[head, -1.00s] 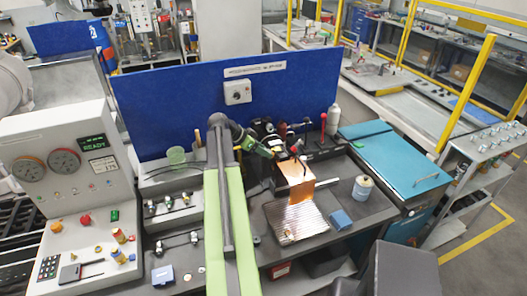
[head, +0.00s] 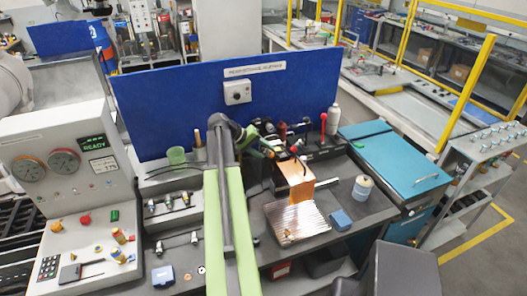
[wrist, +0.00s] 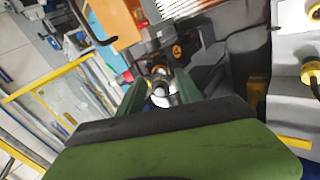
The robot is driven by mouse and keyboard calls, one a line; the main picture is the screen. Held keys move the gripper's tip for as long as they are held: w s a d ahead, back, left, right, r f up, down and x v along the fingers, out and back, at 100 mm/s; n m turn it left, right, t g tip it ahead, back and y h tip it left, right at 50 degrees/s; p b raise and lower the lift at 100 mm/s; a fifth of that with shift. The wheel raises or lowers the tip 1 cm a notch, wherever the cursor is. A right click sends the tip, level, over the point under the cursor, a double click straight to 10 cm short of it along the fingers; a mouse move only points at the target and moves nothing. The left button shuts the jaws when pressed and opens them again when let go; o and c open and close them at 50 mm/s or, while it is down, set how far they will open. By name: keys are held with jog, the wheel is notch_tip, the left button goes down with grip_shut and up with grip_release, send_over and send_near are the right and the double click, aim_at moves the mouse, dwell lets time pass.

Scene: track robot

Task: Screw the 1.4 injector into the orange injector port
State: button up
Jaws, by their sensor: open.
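My gripper (wrist: 158,92) is open in the wrist view, its dark green fingers on either side of a small silver, rounded part (wrist: 161,88). I cannot tell whether they touch it or whether it is the 1.4 injector. In the head view my gripper lies behind my arm, left of the copper-orange block (head: 295,179), and its fingertips are unclear. The block also shows at the top of the wrist view (wrist: 114,20). Small injector-like parts stand on a rack (head: 170,203) left of my arm. No size label or orange port can be made out.
A ribbed silver plate (head: 296,222) lies in front of the block. A red-topped lever (head: 323,122), a white bottle (head: 333,118) and a blue panel (head: 290,92) stand behind.

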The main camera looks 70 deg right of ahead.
jog(key=shift+n, duration=1.2)
grip_shut()
jog(key=m, duration=0.8)
jog(key=shift+m, duration=0.4)
jog(key=m, duration=0.3)
